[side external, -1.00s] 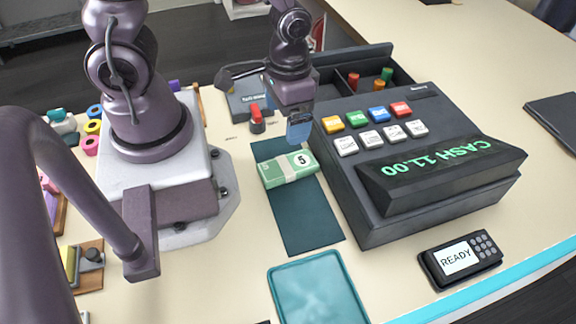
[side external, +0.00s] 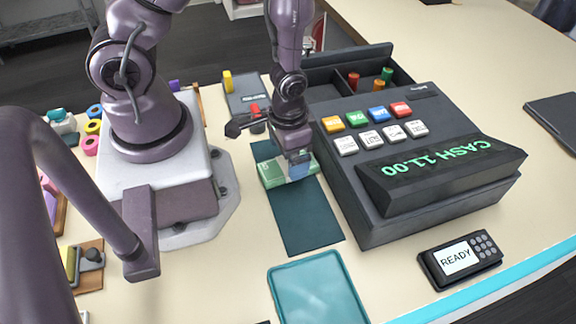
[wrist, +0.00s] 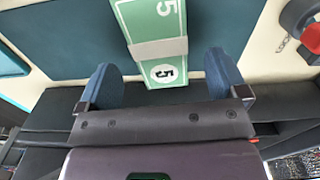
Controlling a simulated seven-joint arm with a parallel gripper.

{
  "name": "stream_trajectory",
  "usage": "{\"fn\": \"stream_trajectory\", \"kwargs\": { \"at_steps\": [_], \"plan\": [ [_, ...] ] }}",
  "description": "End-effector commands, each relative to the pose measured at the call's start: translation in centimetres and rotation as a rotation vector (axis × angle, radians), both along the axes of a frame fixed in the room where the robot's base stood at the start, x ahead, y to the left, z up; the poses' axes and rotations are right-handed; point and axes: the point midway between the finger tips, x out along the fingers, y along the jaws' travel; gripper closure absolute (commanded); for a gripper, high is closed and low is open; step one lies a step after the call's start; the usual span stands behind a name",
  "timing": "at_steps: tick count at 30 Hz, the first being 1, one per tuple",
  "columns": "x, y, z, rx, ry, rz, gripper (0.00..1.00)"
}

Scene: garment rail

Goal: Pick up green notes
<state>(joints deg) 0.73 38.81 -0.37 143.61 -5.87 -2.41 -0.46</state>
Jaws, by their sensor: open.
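The green notes (side external: 272,174) are a banded bundle marked 5, lying on the dark teal mat (side external: 305,217) beside the cash register. In the wrist view the notes (wrist: 155,25) show their pale band and one end between my fingers. My gripper (side external: 299,165) is over the right end of the bundle in the side view and hides part of it. In the wrist view my gripper (wrist: 163,80) is open, with one blue finger on each side of the notes and a gap to both. I cannot tell how far the fingertips are above the mat.
The cash register (side external: 440,190) stands close on the right, with its open drawer (side external: 335,85) behind. A teal tray (side external: 318,290) lies in front of the mat. A card reader (side external: 460,260) is at front right. A red-handled stamp (side external: 256,118) is behind the notes.

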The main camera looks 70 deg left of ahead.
Motion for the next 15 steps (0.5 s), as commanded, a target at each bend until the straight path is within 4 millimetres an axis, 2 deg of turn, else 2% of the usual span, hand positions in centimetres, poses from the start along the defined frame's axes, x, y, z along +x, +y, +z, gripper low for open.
{"fn": "stream_trajectory", "kwargs": {
  "at_steps": [6, 15],
  "plan": [
    [-0.1, 0.0, -2.5, 0.0, 0.004, -0.001, 0.08],
    [-0.1, 0.0, -3.0, -0.001, -0.001, -0.001, 0.08]
  ]
}}
